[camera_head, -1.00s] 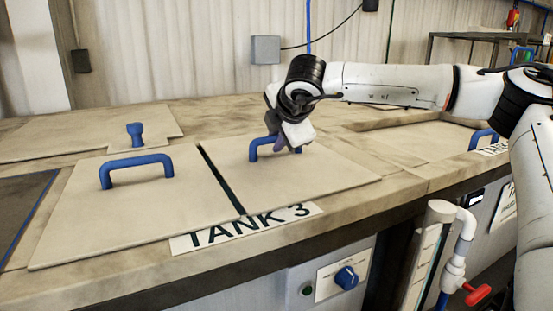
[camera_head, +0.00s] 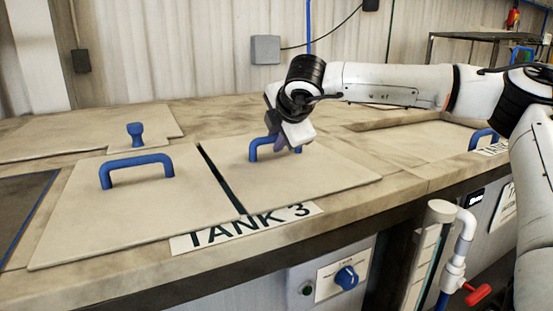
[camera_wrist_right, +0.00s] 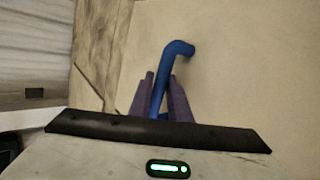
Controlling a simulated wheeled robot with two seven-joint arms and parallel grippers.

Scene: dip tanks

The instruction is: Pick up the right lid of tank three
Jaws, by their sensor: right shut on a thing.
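The right lid (camera_head: 320,178) of tank three is a flat beige panel with a blue handle (camera_head: 262,145). It lies on the tank top beside the left lid (camera_head: 135,215), with a dark narrow gap between them. My right gripper (camera_head: 282,146) is at the right part of the blue handle. In the right wrist view the purple fingers of the gripper (camera_wrist_right: 160,98) are closed on either side of the blue handle (camera_wrist_right: 178,50). The fingertips are partly hidden in the head view. My left gripper is not in view.
The left lid has its own blue handle (camera_head: 136,170). A "TANK 3" label (camera_head: 246,227) lies at the front edge. Another lid with a blue handle (camera_head: 484,138) is at the right. A blue knob (camera_head: 346,277) and a red-handled valve (camera_head: 478,294) are below the front edge.

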